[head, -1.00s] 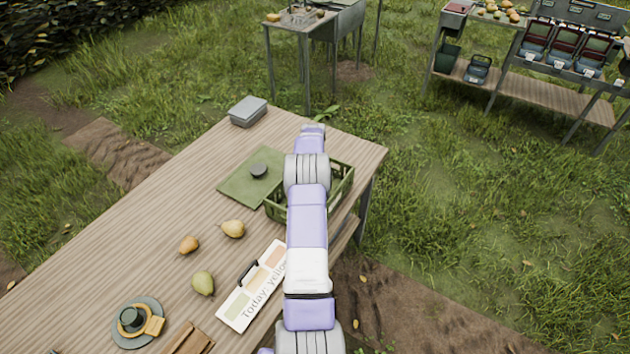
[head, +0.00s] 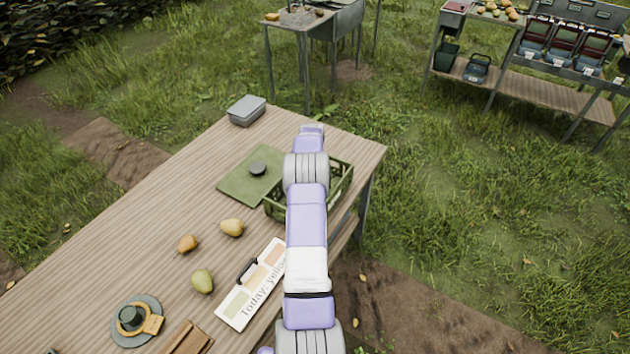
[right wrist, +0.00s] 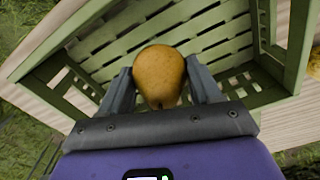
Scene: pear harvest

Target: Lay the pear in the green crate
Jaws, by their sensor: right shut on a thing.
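My right gripper (right wrist: 160,95) is shut on a yellow-brown pear (right wrist: 160,73), with one finger on each side of it. In the right wrist view the pear is in front of the slatted floor of the green crate (right wrist: 40,88); its height above the floor is hard to judge. In the head view the crate (head: 342,186) is at the table's right edge, partly covered by my right arm, which also hides the gripper and held pear. My left gripper is out of view.
Three loose pears, yellow (head: 232,228), orange (head: 188,243) and green (head: 202,281), lie on the wooden table (head: 150,235). A sign board (head: 250,290) lies near the crate. A green mat (head: 240,185) with a dark round object adjoins the crate. A grey box (head: 246,110) is behind.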

